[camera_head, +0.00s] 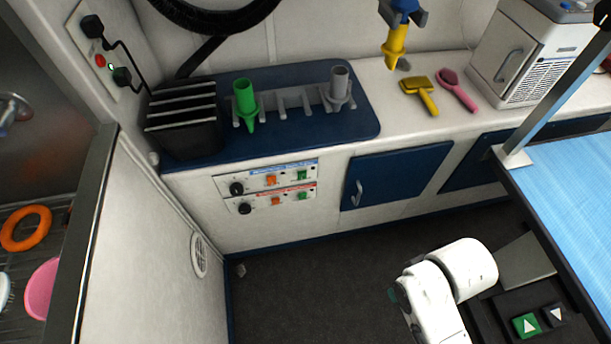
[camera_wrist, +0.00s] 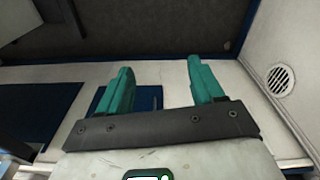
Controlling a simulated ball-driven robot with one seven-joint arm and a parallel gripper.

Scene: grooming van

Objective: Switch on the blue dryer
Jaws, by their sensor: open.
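Two control rows sit on the white cabinet front in the head view: an upper one with a blue label (camera_head: 289,168) and a lower one with a red label (camera_head: 289,189). The blue-labelled row has a black knob (camera_head: 237,189), an orange switch (camera_head: 271,180) and a green switch (camera_head: 302,175). Whether any switch is on cannot be told. A blue hanging piece with a yellow nozzle (camera_head: 395,48) shows at the top. My gripper (camera_wrist: 160,66) is open and empty in the wrist view, its teal fingers apart, with cabinet front and dark floor beyond.
A blue counter mat (camera_head: 350,118) carries a black slatted box (camera_head: 183,130), a green nozzle (camera_head: 246,103) and a grey nozzle (camera_head: 340,85). A blue grooming table (camera_head: 570,190) stands at right. Dark floor (camera_head: 310,290) is open before the cabinet. A round vent (camera_wrist: 280,80) shows in the wrist view.

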